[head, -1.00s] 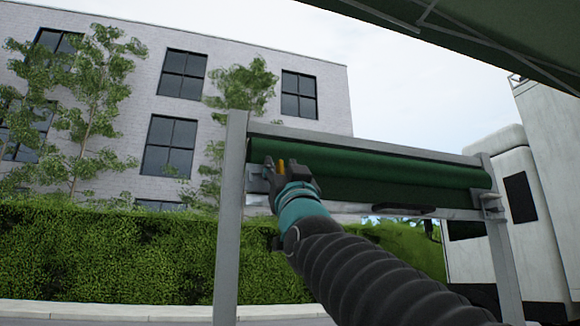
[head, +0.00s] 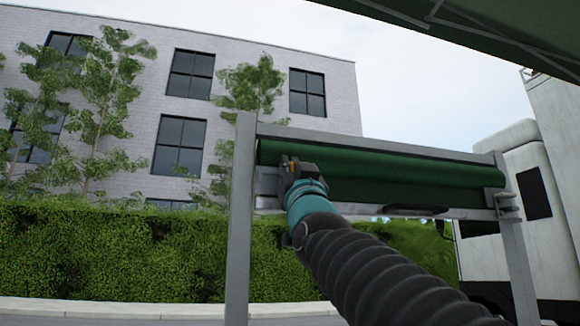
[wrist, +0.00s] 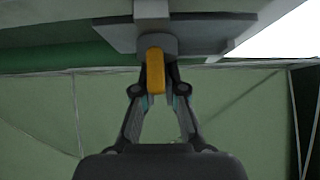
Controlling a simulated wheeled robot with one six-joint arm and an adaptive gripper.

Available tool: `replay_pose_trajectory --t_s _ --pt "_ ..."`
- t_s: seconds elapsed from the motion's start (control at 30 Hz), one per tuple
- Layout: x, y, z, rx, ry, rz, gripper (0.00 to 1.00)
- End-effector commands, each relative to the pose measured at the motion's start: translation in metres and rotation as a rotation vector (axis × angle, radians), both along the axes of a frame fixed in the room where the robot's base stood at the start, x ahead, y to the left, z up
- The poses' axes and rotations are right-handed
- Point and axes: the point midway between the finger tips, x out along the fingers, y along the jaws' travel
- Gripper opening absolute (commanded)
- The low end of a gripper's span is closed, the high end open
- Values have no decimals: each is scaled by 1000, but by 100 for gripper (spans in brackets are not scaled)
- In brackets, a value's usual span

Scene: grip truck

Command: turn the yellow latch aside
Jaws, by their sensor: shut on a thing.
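The yellow latch (wrist: 155,72) hangs down from a round grey pivot under a grey plate (wrist: 200,30) in the wrist view. My gripper (wrist: 158,88) reaches up to it, with one finger on each side of the latch, shut on it. In the head view my gripper (head: 291,168) is at the left end of the grey frame, close to the left post. Only a small bit of yellow shows there between the fingers; the rest of the latch is hidden by my gripper.
A grey frame with a left post (head: 241,220) and a right post (head: 519,260) carries a green roll (head: 400,168). A black handle (head: 415,211) sits on the lower bar. A white truck (head: 545,235) stands at right, a hedge (head: 110,255) behind.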

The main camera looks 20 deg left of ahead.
Motion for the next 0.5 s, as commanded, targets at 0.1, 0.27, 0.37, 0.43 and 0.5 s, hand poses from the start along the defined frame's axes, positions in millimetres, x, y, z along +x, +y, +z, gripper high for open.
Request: replay_pose_trajectory --t_s 0.1,0.27,0.37,0.43,0.5 --pt "-2 2 4 25 12 8 0" --pt "-2 0 4 73 40 8 0" --pt "-1 0 3 94 56 6 0" --pt "0 -1 2 103 63 4 0" --pt "0 -2 1 107 66 2 0"
